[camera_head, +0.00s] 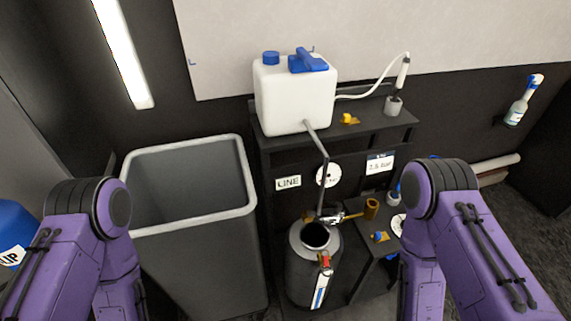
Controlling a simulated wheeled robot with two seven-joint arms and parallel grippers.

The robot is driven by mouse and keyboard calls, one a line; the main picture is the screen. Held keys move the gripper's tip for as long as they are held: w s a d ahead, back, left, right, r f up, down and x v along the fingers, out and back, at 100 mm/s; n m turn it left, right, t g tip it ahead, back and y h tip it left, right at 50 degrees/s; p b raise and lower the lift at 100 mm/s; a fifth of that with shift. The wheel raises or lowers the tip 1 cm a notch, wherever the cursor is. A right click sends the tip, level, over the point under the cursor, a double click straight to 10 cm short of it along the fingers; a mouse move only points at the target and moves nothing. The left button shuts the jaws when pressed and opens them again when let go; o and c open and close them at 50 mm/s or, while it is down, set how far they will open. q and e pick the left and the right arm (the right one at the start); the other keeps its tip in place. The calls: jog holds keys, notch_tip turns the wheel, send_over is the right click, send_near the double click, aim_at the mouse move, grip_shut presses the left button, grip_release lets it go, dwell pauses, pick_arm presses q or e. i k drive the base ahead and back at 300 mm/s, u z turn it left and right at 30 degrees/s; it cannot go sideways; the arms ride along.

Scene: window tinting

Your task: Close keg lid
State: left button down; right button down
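A dark grey metal keg (301,268) stands at the bottom centre in the head view, with a round dark opening (316,236) in its top. A lid cannot be made out clearly. Metal and brass-coloured fittings (332,217) sit at the back edge of the opening, and a red-and-brass valve (325,262) is on its front. My purple left arm (95,230) is at the left and my purple right arm (450,230) at the right. Both grippers are out of the picture.
A grey open bin (195,228) stands left of the keg. Behind the keg, a black stand (275,150) bears a white jug (294,100) with blue caps. A metal pipe (317,140) runs down toward the keg. A lower shelf (372,248) with small items is right of the keg.

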aim_at(333, 213)
jog(key=u, duration=0.05)
jog(key=k, duration=0.5)
jog(key=z, duration=1.6)
jog(key=i, duration=0.85)
jog(key=u, duration=2.1)
jog(key=i, duration=0.5)
jog(key=z, duration=0.05)
